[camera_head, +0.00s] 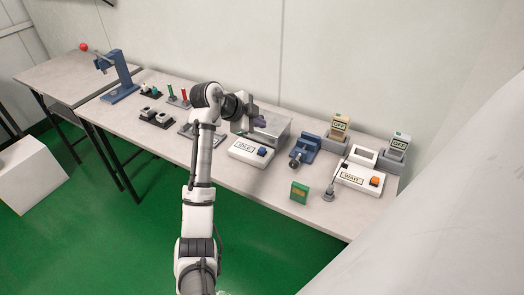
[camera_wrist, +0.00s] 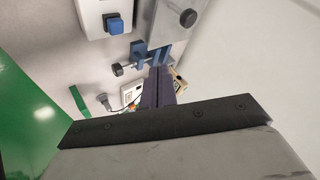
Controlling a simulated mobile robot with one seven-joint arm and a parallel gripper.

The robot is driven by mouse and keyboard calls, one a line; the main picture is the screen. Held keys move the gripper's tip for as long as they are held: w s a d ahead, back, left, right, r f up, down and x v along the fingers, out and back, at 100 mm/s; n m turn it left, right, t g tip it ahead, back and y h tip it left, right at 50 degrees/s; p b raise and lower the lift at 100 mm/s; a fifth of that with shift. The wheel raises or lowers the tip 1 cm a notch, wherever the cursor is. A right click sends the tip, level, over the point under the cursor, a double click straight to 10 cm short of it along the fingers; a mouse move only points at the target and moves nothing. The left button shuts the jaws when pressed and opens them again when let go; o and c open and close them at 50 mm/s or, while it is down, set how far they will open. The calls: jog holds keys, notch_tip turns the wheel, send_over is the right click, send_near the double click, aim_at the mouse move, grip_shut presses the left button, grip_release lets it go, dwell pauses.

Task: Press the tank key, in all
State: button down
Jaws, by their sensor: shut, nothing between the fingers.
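A white box (camera_head: 247,151) reading "IDLE" sits on the bench in front of a grey metal tank (camera_head: 274,135). It carries one blue key (camera_head: 262,152), which looks raised. In the wrist view the blue key (camera_wrist: 115,25) is at the upper left, on the white box (camera_wrist: 93,14). My gripper (camera_head: 260,122) is over the metal tank, behind and above the blue key, and apart from it. In the wrist view its dark fingers (camera_wrist: 160,72) are together, with nothing between them. The tank's inside is mostly hidden by my gripper.
A blue vise (camera_head: 304,150) stands right of the tank. Further right is a second white box (camera_head: 352,178) reading "WAIT" with an orange key (camera_head: 374,181). Two handheld testers (camera_head: 340,124) (camera_head: 400,142) reading "OFF" stand behind.

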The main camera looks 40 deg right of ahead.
aim_at(259, 150)
jog(key=shift+f+b, duration=2)
jog(key=shift+f, duration=1.6)
jog(key=shift+f, duration=0.45)
jog(key=shift+f+b, duration=0.55)
jog(key=shift+r+p, duration=0.65)
jog(key=shift+r, duration=0.35)
jog(key=shift+r+p, duration=1.65)
jog(key=shift+r, duration=0.9)
